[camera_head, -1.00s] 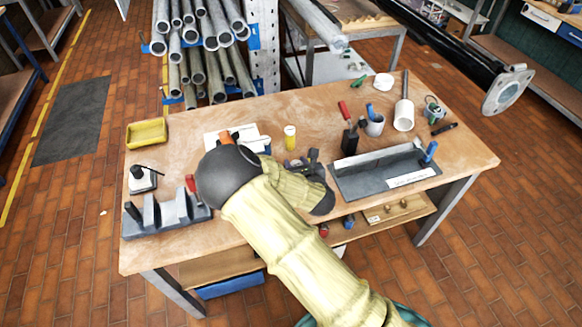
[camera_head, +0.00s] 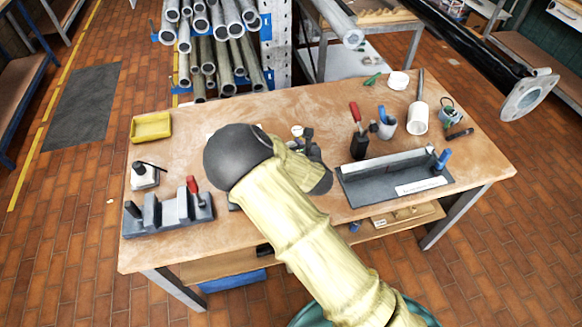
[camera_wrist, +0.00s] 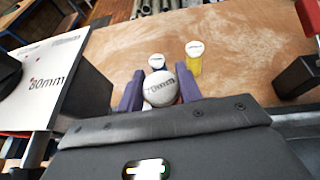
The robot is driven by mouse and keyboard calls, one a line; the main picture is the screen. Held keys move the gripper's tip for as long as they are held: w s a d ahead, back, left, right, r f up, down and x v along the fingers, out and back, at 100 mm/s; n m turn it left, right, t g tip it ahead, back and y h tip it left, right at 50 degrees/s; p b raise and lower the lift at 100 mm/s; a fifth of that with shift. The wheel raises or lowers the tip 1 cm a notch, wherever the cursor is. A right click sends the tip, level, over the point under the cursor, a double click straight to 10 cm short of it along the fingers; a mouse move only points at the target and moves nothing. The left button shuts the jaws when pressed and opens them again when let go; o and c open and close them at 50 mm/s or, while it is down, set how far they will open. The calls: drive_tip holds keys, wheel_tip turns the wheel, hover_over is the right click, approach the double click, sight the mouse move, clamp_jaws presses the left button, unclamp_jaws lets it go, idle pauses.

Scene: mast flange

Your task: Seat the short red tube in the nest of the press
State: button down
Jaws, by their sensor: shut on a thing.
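In the wrist view my gripper (camera_wrist: 158,90) has its two purple fingers closed on a short round piece. Its white end face (camera_wrist: 161,86) carries "70mm" lettering and faces the camera. A trace of red shows at its edge, so I take it for the short red tube (camera_wrist: 180,99); its body is mostly hidden. In the head view my gripper (camera_head: 312,149) is above the middle of the bench, largely hidden by my arm. A grey fixture with upright blocks (camera_head: 170,216) and a red handle stands at the front left; I cannot tell whether it is the press.
A yellow tube (camera_wrist: 195,60) and another white-topped tube (camera_wrist: 157,61) stand beyond my fingers. A dark block with a red handle (camera_head: 360,146), a cup (camera_head: 387,127) and a grey tray (camera_head: 365,188) are to the right. A yellow bin (camera_head: 151,127) is at the back left.

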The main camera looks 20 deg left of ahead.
drive_tip(key=shift+w+a+f+p, duration=0.1)
drive_tip(key=shift+f+p, duration=0.3)
drive_tip(key=shift+f, duration=1.5)
wheel_tip(320, 180, down, 4)
drive_tip(key=shift+w+f+p, duration=0.1)
drive_tip(key=shift+p, duration=0.55)
drive_tip(key=shift+d, duration=0.2)
drive_tip(key=c, duration=1.3)
unclamp_jaws()
drive_tip(key=o, duration=0.4)
drive_tip(key=shift+a, duration=0.2)
drive_tip(key=shift+c, duration=0.2)
drive_tip(key=shift+s, duration=0.2)
drive_tip(key=shift+s, duration=0.1)
